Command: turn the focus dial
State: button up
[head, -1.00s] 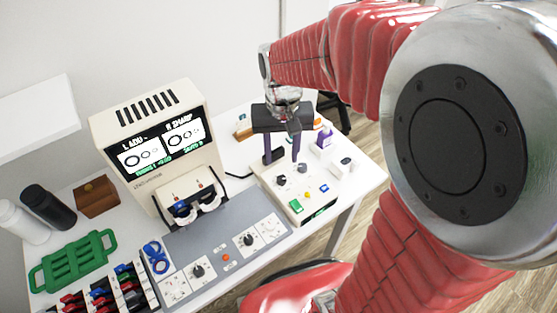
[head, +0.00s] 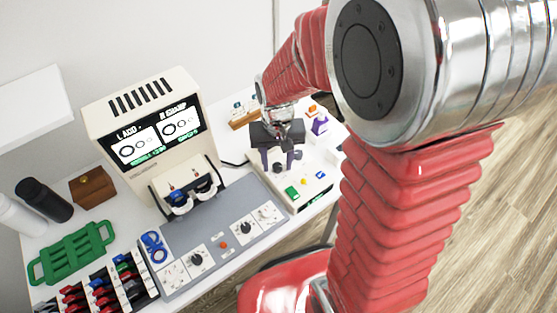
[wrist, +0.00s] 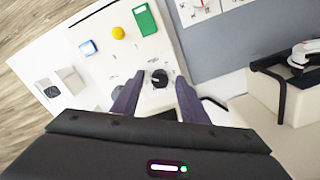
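A white control box (head: 309,190) on the table carries black dials. One black dial (head: 277,168) lies between the fingertips of my gripper (head: 277,166); a second dark dial (head: 297,155) is just right of the right finger. Which one is the focus dial I cannot read. In the wrist view the black dial (wrist: 159,77) shows between the two purple fingers of my gripper (wrist: 160,76), with a gap on both sides. My gripper is open, pointing down, and holds nothing. Whether the fingertips are level with the dial I cannot tell.
Green (head: 291,192), yellow (head: 304,182) and blue (head: 320,175) buttons sit on the same box. A grey console (head: 215,222) with knobs lies to the left, below a beige screen unit (head: 150,130).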

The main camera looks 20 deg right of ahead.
aim_at(277, 166)
grip_shut()
jog(key=shift+n, duration=0.3)
jog(key=shift+n, duration=1.9)
grip_release()
jog(key=shift+r, duration=0.1)
notch_tip(277, 166, up, 14)
jog(key=shift+f, duration=0.2)
